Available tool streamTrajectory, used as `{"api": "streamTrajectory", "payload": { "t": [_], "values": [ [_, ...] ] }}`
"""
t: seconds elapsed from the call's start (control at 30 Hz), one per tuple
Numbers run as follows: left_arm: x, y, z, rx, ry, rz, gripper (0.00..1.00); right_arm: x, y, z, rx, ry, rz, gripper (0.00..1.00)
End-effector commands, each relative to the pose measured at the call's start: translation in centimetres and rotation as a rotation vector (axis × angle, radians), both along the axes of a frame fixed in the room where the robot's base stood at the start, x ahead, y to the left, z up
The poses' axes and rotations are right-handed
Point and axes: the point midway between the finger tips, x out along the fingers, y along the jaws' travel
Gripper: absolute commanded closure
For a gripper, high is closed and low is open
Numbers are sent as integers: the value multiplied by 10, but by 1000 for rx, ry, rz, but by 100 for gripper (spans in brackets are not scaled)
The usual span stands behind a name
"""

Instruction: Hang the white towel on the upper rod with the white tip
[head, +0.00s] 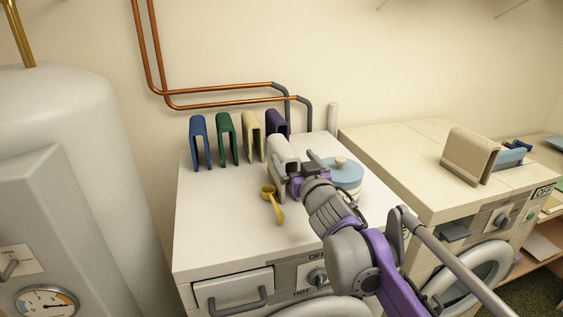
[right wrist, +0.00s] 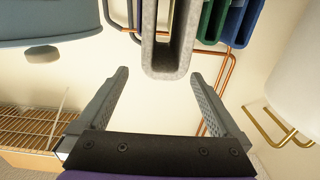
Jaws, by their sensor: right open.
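The white towel (head: 284,150) is folded into an upright, upside-down U on top of the left washing machine. My right gripper (head: 297,172) is open at its near end, partly hiding it in the head view. In the right wrist view the towel (right wrist: 166,62) looks pale grey and lies ahead, between the lines of the open fingers (right wrist: 158,76); contact is not visible. Two thin rods show at the top of the head view, one at the centre (head: 382,5) and one at the right (head: 512,9). Both are cut by the frame, and no white tip shows. My left gripper is out of view.
Blue (head: 199,143), green (head: 226,139), cream (head: 251,137) and purple (head: 277,123) folded towels stand behind. A yellow scoop (head: 273,204) and a blue lidded pot (head: 346,175) flank my gripper. Copper pipes (head: 215,88) run along the wall. A beige folded piece (head: 470,155) stands on the right machine.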

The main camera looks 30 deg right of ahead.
Motion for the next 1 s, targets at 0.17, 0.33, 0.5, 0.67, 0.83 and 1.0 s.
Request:
{"api": "streamTrajectory", "payload": {
  "t": [0.17,0.33,0.5,0.67,0.83,1.0],
  "values": [
    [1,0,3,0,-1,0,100,23,-5,1,0,0,0,0],
    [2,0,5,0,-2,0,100,33,-7,0,1,0,0,0],
    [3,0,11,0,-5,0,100,57,-9,-3,1,0,1,0],
    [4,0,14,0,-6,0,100,75,-13,-4,0,1,0,0],
    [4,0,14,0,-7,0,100,80,-15,-5,0,1,-1,0],
    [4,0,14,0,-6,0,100,79,-15,-5,0,1,-1,5]
  ]
}}
